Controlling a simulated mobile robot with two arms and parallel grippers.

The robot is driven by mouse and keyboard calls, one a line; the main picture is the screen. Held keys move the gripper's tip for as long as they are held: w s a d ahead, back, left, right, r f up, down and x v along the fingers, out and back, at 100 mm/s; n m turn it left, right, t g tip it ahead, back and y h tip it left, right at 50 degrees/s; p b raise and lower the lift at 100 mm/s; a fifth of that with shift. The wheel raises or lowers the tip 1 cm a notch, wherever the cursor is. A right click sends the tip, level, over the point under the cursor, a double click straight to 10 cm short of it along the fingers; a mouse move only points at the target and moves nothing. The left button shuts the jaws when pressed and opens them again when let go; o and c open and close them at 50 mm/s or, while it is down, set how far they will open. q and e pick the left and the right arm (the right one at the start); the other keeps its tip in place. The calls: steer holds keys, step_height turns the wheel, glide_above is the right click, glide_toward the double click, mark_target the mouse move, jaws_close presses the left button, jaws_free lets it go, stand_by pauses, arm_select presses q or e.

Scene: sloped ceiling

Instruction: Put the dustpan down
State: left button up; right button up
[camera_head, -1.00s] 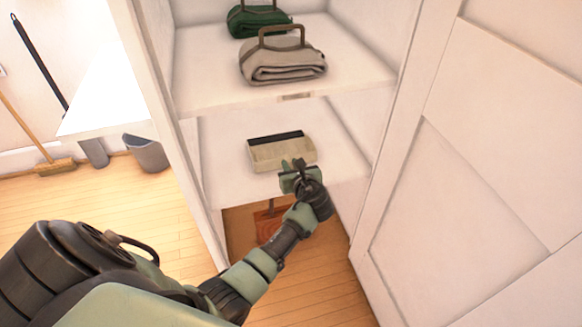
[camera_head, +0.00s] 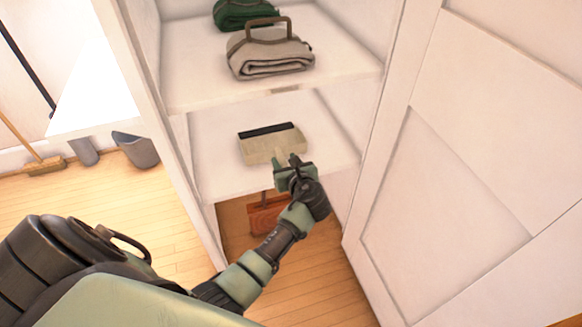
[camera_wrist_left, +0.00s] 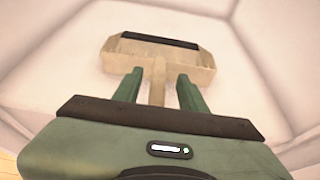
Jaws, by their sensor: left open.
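The dustpan (camera_head: 273,147) is beige with a black strip along its far edge. It lies on the lower cupboard shelf (camera_head: 225,178), its handle pointing toward me. It also shows in the left wrist view (camera_wrist_left: 158,66). My left gripper (camera_head: 286,164) is at the shelf's front, at the handle. In the left wrist view its two green fingers (camera_wrist_left: 159,92) are apart, one on each side of the handle, with gaps visible beside it. The handle's near end is hidden behind the gripper body. My right gripper is not in view.
The cupboard door (camera_head: 460,150) stands at the right. A reddish-brown object (camera_head: 268,216) is below the shelf. A grey bin (camera_head: 137,150) and broom (camera_head: 45,165) stand left.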

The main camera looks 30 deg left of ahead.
arm_select(q)
steer(key=p+v, duration=0.2)
steer(key=v, duration=0.5)
steer(key=s+d+f+n+g+h, duration=0.3)
steer(key=s+f+n+h, duration=0.2)
steer(key=s+f+n, duration=0.75)
steer(key=s+d+f+n+g+h, duration=0.1)
steer(key=s+d+n+h, duration=0.1)
steer(key=s+n, duration=0.4)
steer(key=s+d+f+n+g+h, duration=0.2)
steer(key=s+d+n+h, duration=0.1)
steer(key=s+d+n, duration=0.2)
steer(key=s, duration=0.2)
steer(key=shift+s+n, duration=0.35)
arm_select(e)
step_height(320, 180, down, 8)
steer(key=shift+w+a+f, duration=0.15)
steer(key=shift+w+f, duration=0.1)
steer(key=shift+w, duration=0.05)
